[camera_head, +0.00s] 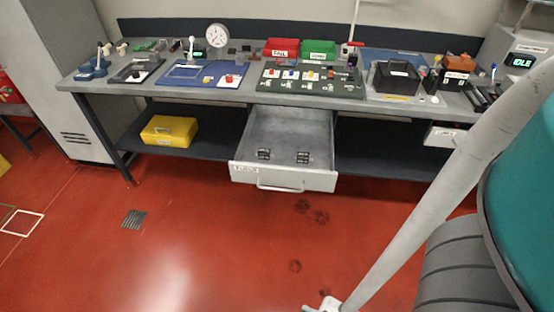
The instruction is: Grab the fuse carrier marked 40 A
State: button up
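Two small black blocks lie apart in the open grey drawer (285,125) under the middle of the bench. They look like fuse carriers: one left carrier (264,154) and one right carrier (303,157), both near the drawer's front. Their markings are too small to read, so I cannot tell which one is 40 A. The drawer front has a white label and a bar handle. My gripper is not clearly in view; a pale arm-like tube crosses the right side down to the bottom edge.
The workbench (250,97) holds several panels, a red bin (282,47), a green bin (318,49), a dial gauge (216,35) and a black box (396,77). A yellow case (170,130) sits on the lower shelf.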

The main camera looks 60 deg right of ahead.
aim_at(301, 157)
jog(key=z, duration=1.3)
jog(key=k+l+u, duration=0.1)
jog(key=l, duration=0.25)
jog(key=k+l, duration=0.15)
jog(key=l, duration=0.15)
jog(key=k+l+u, duration=0.15)
jog(key=l, duration=0.2)
